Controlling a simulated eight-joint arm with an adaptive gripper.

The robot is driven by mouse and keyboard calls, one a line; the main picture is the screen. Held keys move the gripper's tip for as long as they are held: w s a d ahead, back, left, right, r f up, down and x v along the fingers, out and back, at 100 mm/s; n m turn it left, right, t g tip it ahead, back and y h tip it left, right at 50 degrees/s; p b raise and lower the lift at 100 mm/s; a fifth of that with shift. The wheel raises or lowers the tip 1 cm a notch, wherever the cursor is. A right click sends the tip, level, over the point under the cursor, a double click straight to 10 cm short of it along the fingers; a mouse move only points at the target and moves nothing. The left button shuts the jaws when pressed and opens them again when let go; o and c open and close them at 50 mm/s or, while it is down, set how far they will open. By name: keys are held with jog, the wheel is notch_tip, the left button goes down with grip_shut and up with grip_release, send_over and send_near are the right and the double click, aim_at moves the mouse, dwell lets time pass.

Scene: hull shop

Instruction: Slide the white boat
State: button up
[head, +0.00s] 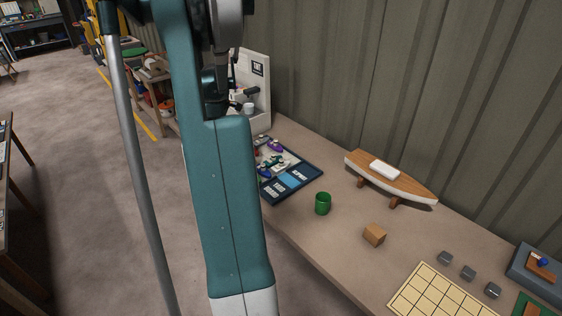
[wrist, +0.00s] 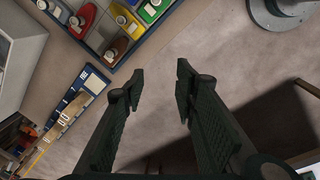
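In the wrist view, a small whitish boat (wrist: 57,11) with a round knob lies at the upper left, cut by the picture edge. It is in a blue-rimmed tray (wrist: 134,60) beside red (wrist: 84,19), yellow (wrist: 125,21), green (wrist: 152,10) and brown (wrist: 115,49) boats. My gripper (wrist: 160,82) is open, with only floor between its fingertips. It is apart from the tray in the picture. In the head view, the tray (head: 298,190) is partly hidden by my arm, and I cannot make out the white boat or the fingers there.
A larger model boat (head: 408,184) with wooden deck and pale hull stands near the wall. A green cup (head: 322,204), a wooden block (head: 374,235), a grid board (head: 432,296) and grey cubes (head: 468,273) are on the bench. Bare bench (head: 340,239) lies between them.

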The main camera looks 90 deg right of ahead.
jog(key=s+d+f, duration=0.3)
jog(key=s+d, duration=0.1)
jog(key=s, duration=0.2)
jog(key=s+d+f, duration=0.3)
jog(key=s+d, duration=0.1)
jog(key=s, duration=0.2)
jog(key=y, duration=0.1)
send_over(282, 160)
notch_tip(282, 160, down, 6)
jog(key=shift+w+d+r, duration=0.1)
jog(key=shift+w+d, duration=0.05)
jog(key=shift+f+b, duration=0.3)
jog(key=shift+f, duration=3.65)
grip_shut()
